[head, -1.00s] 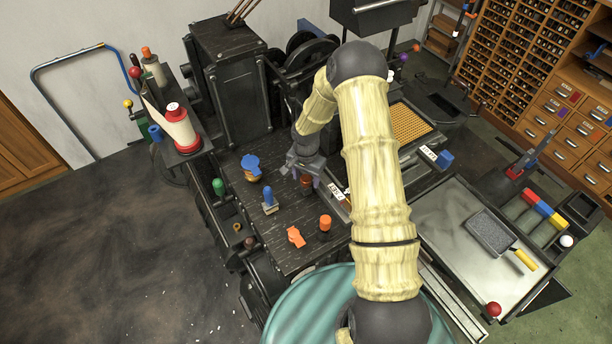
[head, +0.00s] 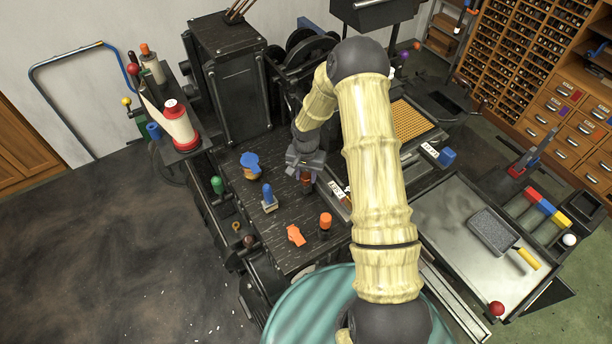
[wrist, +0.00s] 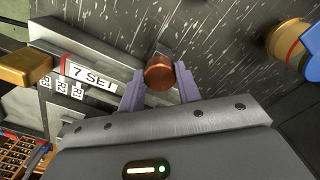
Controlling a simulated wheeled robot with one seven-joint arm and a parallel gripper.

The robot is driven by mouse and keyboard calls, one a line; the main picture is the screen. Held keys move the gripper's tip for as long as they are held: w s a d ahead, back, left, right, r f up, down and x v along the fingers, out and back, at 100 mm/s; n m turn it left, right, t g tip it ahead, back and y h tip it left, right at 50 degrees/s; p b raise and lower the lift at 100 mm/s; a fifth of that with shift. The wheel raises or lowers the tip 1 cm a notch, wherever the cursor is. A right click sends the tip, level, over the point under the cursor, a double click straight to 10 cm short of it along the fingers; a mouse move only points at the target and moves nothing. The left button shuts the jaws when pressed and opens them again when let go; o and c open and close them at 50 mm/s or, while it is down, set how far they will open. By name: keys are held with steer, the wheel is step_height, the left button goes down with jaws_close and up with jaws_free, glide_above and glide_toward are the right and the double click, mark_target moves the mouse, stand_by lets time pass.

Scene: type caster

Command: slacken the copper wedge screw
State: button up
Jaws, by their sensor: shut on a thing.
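The copper wedge screw (wrist: 159,73) shows in the wrist view as a round copper head between the two purple fingers of my gripper (wrist: 159,88). The fingers are shut on its sides. In the head view my gripper (head: 306,174) points down over the dark press bed, with the copper screw (head: 306,185) low between its fingers, partly hidden.
On the dark bed (head: 283,243) stand a blue-topped brass knob (head: 250,165), a blue-handled piece (head: 268,198), an orange knob (head: 325,221) and an orange piece (head: 296,236). A brass block (wrist: 25,68) lies left in the wrist view.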

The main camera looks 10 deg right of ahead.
steer(key=n+b, duration=0.2)
steer(key=n, duration=0.2)
steer(key=shift+f, duration=0.1)
steer(key=n, duration=0.4)
steer(key=shift+b, duration=0.4)
steer(key=n, duration=0.4)
steer(key=shift+n, duration=0.3)
steer(key=n, duration=0.4)
steer(key=shift+d+n, duration=0.1)
steer(key=shift+n, duration=0.2)
steer(key=n, duration=0.3)
steer(key=shift+n, duration=0.3)
steer(key=n+p, duration=0.1)
steer(key=n, duration=0.3)
steer(key=shift+n, duration=0.3)
steer(key=n+p, duration=0.1)
steer(key=n, duration=0.3)
steer(key=shift+n+p, duration=0.85)
steer(key=shift+n, duration=1.25)
